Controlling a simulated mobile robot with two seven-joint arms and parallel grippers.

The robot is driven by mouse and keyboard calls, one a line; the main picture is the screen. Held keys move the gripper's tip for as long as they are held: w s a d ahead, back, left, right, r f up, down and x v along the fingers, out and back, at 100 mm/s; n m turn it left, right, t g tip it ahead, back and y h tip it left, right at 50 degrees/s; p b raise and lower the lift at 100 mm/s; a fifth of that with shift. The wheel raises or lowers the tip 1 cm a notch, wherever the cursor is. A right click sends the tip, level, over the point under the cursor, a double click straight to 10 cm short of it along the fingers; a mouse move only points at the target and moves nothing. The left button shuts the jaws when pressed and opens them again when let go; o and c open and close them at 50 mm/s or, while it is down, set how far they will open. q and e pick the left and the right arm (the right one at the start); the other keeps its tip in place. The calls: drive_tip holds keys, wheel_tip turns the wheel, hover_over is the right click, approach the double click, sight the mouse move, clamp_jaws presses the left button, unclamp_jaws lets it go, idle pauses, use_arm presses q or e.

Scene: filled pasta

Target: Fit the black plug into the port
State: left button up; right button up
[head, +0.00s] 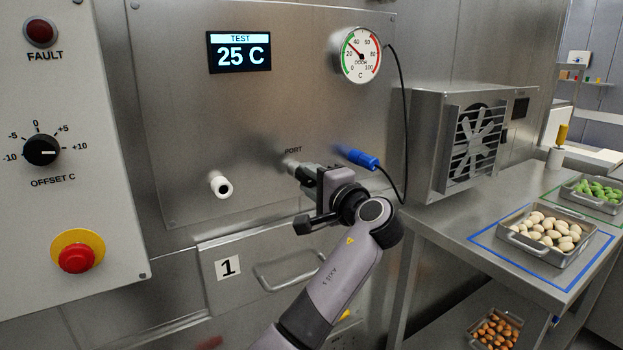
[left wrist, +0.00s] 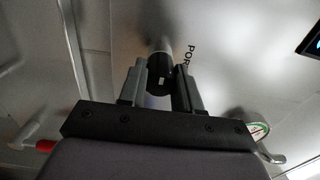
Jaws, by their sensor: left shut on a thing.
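My left gripper (head: 304,174) is at the steel panel, just below the PORT label (head: 293,150). In the left wrist view, its two fingers (left wrist: 160,88) are shut on the black plug (left wrist: 160,70), a short dark cylinder with a small white mark. A lighter round piece shows beyond the plug, towards the panel. My right gripper is not in view.
A blue plug (head: 357,158) on a black cable is close to the right of the gripper. A white peg (head: 220,185) sticks out at the left. A drawer handle (head: 288,272) lies below. A fan unit (head: 470,140) and a steel table (head: 450,229) stand to the right.

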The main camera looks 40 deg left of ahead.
use_arm(q)
drive_tip(key=shift+a+r, duration=0.1)
drive_tip(key=shift+r, duration=0.05)
drive_tip(key=o, duration=1.4)
drive_tip(key=p+v, duration=0.1)
drive_tip(key=v, duration=0.6)
idle(0.5)
idle(0.3)
